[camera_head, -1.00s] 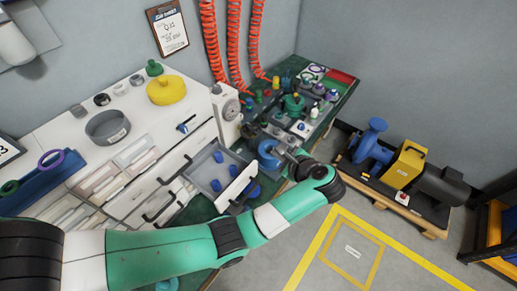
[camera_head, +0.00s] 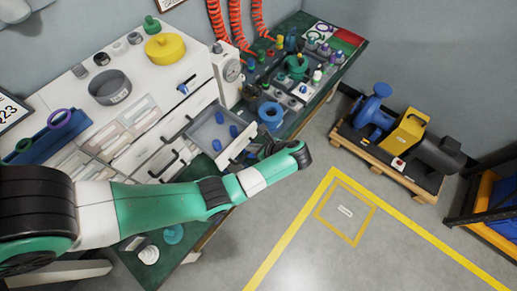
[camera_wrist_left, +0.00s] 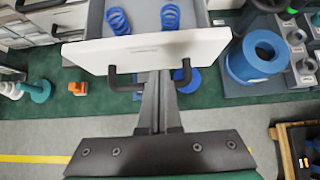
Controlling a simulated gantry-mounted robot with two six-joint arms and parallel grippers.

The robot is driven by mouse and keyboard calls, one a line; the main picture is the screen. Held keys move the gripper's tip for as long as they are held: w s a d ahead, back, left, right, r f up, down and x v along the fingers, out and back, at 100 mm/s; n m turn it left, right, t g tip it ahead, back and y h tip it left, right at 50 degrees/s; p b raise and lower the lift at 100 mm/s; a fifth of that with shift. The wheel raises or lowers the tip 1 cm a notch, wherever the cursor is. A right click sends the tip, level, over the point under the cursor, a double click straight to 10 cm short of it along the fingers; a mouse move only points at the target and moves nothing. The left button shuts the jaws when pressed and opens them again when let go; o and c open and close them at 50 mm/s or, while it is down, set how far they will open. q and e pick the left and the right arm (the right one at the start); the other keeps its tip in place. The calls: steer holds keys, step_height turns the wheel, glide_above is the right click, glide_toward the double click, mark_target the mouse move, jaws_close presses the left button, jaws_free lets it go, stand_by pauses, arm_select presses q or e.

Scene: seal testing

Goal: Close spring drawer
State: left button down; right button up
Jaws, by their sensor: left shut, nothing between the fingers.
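The spring drawer (camera_head: 205,133) stands pulled out of the white cabinet, with several blue springs lying inside. In the left wrist view its white front panel (camera_wrist_left: 225,45) spans the top, with two blue springs (camera_wrist_left: 117,20) behind it. The drawer's black handle (camera_wrist_left: 113,78) runs along the panel's lower part, its middle hidden by my fingers. My left gripper (camera_wrist_left: 160,75) is shut and empty, its fingertips in front of the panel at the handle. I cannot tell whether they touch. In the head view my left gripper (camera_head: 262,150) is partly hidden by my wrist. My right gripper is not in view.
A blue ring (camera_head: 271,113) stands on the green bench right of the drawer. Open floor lies in front, with a pallet-mounted pump (camera_head: 400,145) to the right.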

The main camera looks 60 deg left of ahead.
arm_select(q)
steer(key=shift+x, duration=1)
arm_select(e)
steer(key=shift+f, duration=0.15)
